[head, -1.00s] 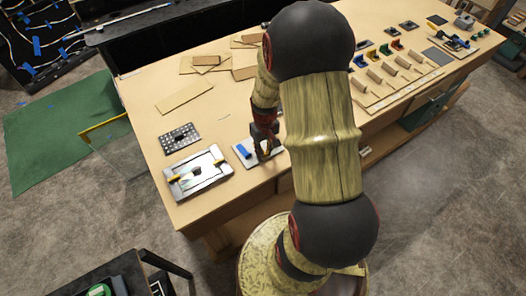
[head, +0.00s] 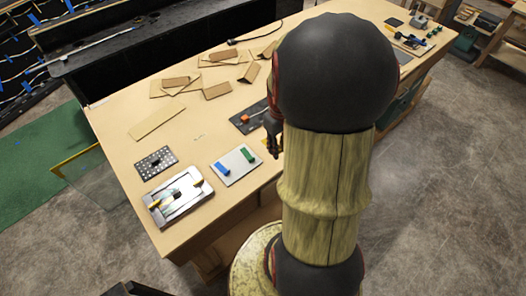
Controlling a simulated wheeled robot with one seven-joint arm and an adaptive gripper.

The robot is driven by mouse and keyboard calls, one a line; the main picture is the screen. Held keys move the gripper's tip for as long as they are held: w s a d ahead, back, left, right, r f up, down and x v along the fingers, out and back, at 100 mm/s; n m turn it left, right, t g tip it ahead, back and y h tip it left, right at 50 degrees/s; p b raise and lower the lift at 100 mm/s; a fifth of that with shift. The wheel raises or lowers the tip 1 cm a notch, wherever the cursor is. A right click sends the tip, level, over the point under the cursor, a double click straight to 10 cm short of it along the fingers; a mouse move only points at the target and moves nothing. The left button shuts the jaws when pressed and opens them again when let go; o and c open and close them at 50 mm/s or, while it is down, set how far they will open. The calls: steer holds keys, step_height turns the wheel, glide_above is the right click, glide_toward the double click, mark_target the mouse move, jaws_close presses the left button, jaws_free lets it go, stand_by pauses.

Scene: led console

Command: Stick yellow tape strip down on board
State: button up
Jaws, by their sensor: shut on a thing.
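My gripper (head: 273,150) is at the right edge of the light plate, partly hidden behind my arm. A small patch of yellow (head: 264,141) shows at its fingers and looks like the yellow tape strip; most of it is hidden. The light plate (head: 236,173) lies flat near the front of the bench, with a blue piece (head: 222,168) and a green piece (head: 247,154) on it. Left of it lies a silver framed board (head: 166,215) with yellow pieces at its left and right sides. I cannot tell which of these is the task's board.
A dark perforated plate (head: 155,163) lies behind the framed board. A dark plate (head: 240,125) with a red block (head: 245,118) lies behind my gripper. Cardboard pieces (head: 217,90) cover the back of the bench (head: 118,135). My arm hides much of the bench's right side.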

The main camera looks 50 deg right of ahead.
steer(key=r+p, duration=0.2)
steer(key=r, duration=0.1)
steer(key=s+r+p, duration=0.1)
steer(key=shift+d+r, duration=0.3)
steer(key=shift+d, duration=0.1)
stand_by(0.4)
